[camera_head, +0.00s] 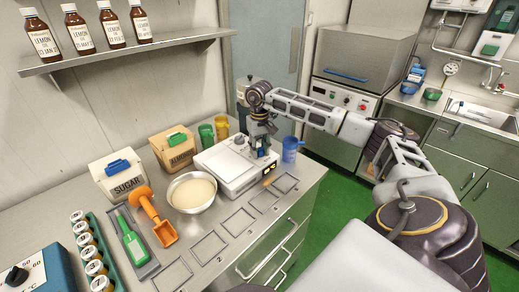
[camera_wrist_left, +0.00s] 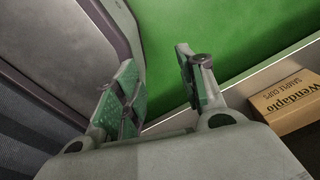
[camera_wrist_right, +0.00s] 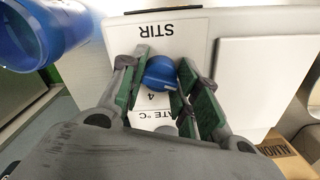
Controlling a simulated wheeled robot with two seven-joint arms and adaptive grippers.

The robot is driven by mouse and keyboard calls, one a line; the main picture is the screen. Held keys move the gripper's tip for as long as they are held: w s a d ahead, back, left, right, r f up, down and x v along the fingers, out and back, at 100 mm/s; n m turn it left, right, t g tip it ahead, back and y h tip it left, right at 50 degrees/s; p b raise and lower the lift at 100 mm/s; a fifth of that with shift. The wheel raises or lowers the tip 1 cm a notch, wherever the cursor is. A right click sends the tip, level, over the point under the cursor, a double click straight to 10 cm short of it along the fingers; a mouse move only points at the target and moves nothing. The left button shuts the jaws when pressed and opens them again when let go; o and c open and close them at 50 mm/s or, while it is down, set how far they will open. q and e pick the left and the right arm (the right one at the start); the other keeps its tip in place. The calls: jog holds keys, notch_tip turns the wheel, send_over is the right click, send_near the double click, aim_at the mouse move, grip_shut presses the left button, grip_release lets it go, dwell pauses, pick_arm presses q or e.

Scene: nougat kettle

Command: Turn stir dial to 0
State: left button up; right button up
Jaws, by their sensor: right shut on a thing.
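The stir dial is a blue knob (camera_wrist_right: 160,73) under the upside-down word STIR in the right wrist view, with a 4 printed beside it. It is on the front of a white hotplate unit (camera_head: 222,168) on the bench. My right gripper (camera_wrist_right: 163,70) is shut on the dial, with green-padded fingers on both sides of it. In the head view my right gripper (camera_head: 262,149) is at the unit's right side, where the arm partly hides the dial. My left gripper (camera_wrist_left: 165,85) is open and empty, seen only in the left wrist view.
A blue jug (camera_head: 290,149) stands close to the right gripper. A cardboard box (camera_wrist_left: 290,103) is near the left gripper.

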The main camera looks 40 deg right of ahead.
jog(key=shift+r, duration=0.1)
jog(key=o, duration=1.1)
jog(key=shift+c, duration=0.2)
jog(key=shift+r, duration=0.7)
pick_arm(q)
jog(key=shift+s+d, duration=0.1)
jog(key=shift+d, duration=0.15)
pick_arm(e)
notch_tip(320, 180, up, 10)
jog(key=shift+r, duration=0.25)
pick_arm(q)
jog(key=s+d+r+p, duration=0.1)
jog(key=d+r+p, duration=0.2)
jog(key=r+p, duration=0.7)
jog(key=shift+s+d+h, duration=0.25)
jog(key=shift+d+h, duration=0.05)
jog(key=shift+d, duration=0.1)
pick_arm(e)
notch_tip(320, 180, up, 10)
send_over(260, 148)
jog(key=shift+w+r, duration=0.1)
jog(key=shift+w, duration=0.05)
